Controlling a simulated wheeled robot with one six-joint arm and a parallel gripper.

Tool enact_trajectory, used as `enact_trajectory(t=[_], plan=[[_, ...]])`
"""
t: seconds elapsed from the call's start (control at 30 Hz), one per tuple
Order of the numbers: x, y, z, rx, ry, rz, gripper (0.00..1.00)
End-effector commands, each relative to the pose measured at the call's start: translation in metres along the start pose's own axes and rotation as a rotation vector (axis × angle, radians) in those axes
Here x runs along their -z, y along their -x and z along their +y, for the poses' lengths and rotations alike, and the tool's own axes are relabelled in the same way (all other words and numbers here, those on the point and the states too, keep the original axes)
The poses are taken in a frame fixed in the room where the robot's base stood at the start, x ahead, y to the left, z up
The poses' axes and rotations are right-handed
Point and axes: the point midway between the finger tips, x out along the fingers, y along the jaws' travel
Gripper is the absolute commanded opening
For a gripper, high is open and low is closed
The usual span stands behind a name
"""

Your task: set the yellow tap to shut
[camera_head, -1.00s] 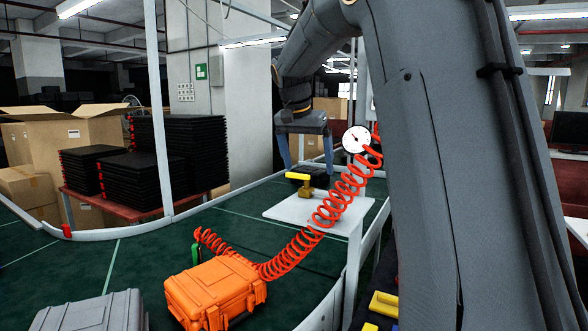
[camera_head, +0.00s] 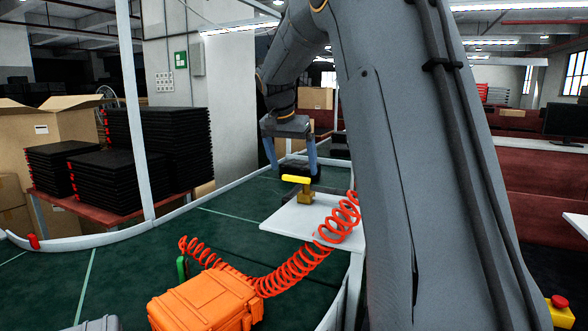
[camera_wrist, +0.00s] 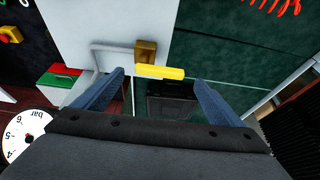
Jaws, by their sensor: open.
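The yellow tap (camera_head: 296,179) has a bar handle on a brass body (camera_head: 306,195). It stands on a white board (camera_head: 290,219) beside the conveyor. In the wrist view the yellow handle (camera_wrist: 160,72) lies crosswise, reaching right from the brass block (camera_wrist: 146,51). My gripper (camera_head: 292,168) hangs just above and behind the tap in the head view, its blue fingers spread. In the wrist view the open fingers (camera_wrist: 160,80) stand to either side of the handle, with gaps on both sides. Nothing is held.
A red coiled hose (camera_head: 290,270) runs from the board to the green conveyor, near an orange case (camera_head: 205,303). A pressure gauge (camera_wrist: 22,135) shows at the wrist view's lower left. A dark box (camera_wrist: 170,100) lies beyond the handle. Black trays (camera_head: 110,170) are stacked at left.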

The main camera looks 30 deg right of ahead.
Motion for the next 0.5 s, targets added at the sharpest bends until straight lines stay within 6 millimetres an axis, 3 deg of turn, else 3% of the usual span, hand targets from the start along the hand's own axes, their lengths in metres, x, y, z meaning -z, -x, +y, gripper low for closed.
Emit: enact_trajectory(t=[0.2, 0.5], plan=[[0.0, -0.025, 0.001, -0.001, 0.001, 0.0, 0.91], [0.0, -0.033, 0.001, 0.0, 0.0, 0.0, 0.91]])
